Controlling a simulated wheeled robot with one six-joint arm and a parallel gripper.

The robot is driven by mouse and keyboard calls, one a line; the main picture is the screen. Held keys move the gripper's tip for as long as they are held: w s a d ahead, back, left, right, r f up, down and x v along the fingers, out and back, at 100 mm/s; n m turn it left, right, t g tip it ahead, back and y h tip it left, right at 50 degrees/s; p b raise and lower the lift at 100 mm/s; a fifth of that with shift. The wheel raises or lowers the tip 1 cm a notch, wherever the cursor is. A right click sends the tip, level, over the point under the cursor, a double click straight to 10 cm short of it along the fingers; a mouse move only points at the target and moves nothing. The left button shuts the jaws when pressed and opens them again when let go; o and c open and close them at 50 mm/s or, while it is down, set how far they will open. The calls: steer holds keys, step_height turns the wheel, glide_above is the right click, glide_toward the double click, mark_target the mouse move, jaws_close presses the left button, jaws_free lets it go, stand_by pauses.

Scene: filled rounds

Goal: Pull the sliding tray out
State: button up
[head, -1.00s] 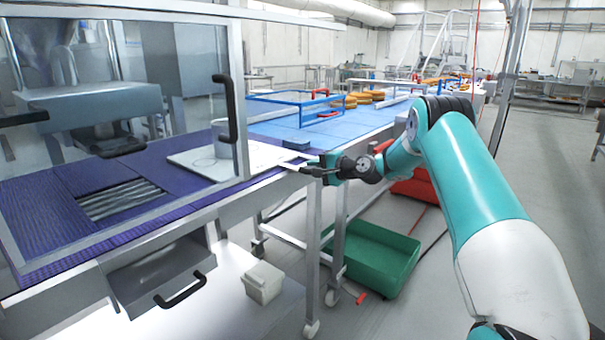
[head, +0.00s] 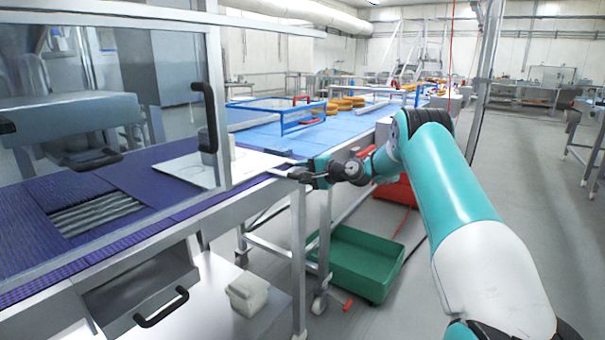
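A flat white tray (head: 255,164) lies on the purple belt at the left and reaches past the clear guard's frame toward the bench's right edge. A grey cylinder (head: 226,146) stands on it, partly behind the guard post. My gripper (head: 291,173) is at the tray's right end, low beside the bench edge. It is too small and dark to tell whether its fingers are open or closed, or touch the tray. Below the belt, a grey metal drawer (head: 135,290) with a black handle (head: 162,308) sticks out toward me. My gripper is well away from it.
The guard has a black upright handle (head: 207,117). A blue conveyor (head: 265,140) behind carries a blue frame and orange rounds (head: 342,104). A green bin (head: 355,262) and white container (head: 246,293) stand below the bench. The floor at right is open.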

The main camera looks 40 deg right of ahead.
steer(key=b+v, duration=0.1)
steer(key=v, duration=1.6)
steer(key=shift+s, duration=0.2)
steer(key=s+a+r+n+g+y+p, duration=0.1)
steer(key=s+a+r+n+g+p, duration=0.2)
steer(key=a, duration=0.7)
steer(key=a+r+n+g+y+p, duration=0.1)
steer(key=a+r+n+g, duration=0.25)
steer(key=a, duration=0.65)
steer(key=s+a+r+n+g+y+p, duration=0.1)
steer(key=s+a+r+n+g+p, duration=0.2)
steer(key=a, duration=0.7)
steer(key=s+a+r+n+g+h+p, duration=0.1)
steer(key=s+a+r+n+g, duration=0.15)
steer(key=s+a+n, duration=0.5)
steer(key=s+a+n+g+h+p, duration=0.1)
steer(key=s+a+n, duration=0.1)
steer(key=s, duration=0.6)
steer(key=s+a+r+n+g+h+p, duration=0.1)
steer(key=s+a+n+h+p, duration=0.1)
steer(key=s, duration=0.7)
steer(key=shift+s+a+r+g, duration=0.2)
steer(key=shift+a+r+g, duration=0.05)
steer(key=shift+a+g, duration=0.05)
